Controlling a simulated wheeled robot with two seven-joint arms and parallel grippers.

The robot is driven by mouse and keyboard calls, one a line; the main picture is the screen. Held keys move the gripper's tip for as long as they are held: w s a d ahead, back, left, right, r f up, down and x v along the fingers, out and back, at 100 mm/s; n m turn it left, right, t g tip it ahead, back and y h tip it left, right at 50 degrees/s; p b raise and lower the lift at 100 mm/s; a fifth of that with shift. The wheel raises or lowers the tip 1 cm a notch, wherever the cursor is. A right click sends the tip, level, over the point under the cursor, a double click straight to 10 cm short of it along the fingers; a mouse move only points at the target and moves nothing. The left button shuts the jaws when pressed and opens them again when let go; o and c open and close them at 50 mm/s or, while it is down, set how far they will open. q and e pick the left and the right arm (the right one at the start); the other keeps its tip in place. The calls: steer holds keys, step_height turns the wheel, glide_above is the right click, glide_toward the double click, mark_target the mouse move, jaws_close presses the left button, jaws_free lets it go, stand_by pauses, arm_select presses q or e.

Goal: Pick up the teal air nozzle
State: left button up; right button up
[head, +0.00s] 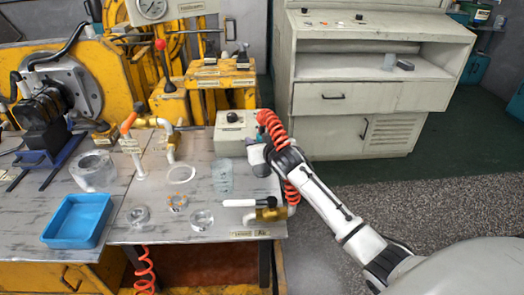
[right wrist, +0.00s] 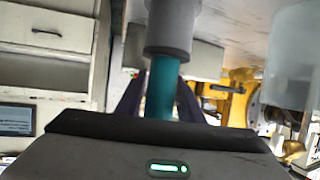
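The teal air nozzle (right wrist: 161,88) stands out in the right wrist view as a teal cylinder running into a wider grey cylindrical part (right wrist: 170,25). My right gripper (right wrist: 162,82) has its dark fingers on both sides of the teal part, close against it, and looks shut on it. In the head view my right gripper (head: 262,152) is above the right edge of the metal table, beside the coiled orange hose (head: 272,128). The teal part is hard to make out there. My left gripper is not in view.
The metal table (head: 150,232) holds a blue tray (head: 78,220), a clear cylinder (head: 93,171), several small round parts, a pale ring (head: 181,173) and a clear cup (head: 222,175). A control box (head: 235,132) stands behind. A grey cabinet (head: 375,90) stands beyond.

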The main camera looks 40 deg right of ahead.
steer(key=shift+c, duration=0.2)
jaws_close()
steer(key=shift+r, duration=0.1)
steer(key=shift+r, duration=0.3)
step_height(320, 180, up, 9)
steer(key=p, duration=0.2)
steer(key=shift+r, duration=0.2)
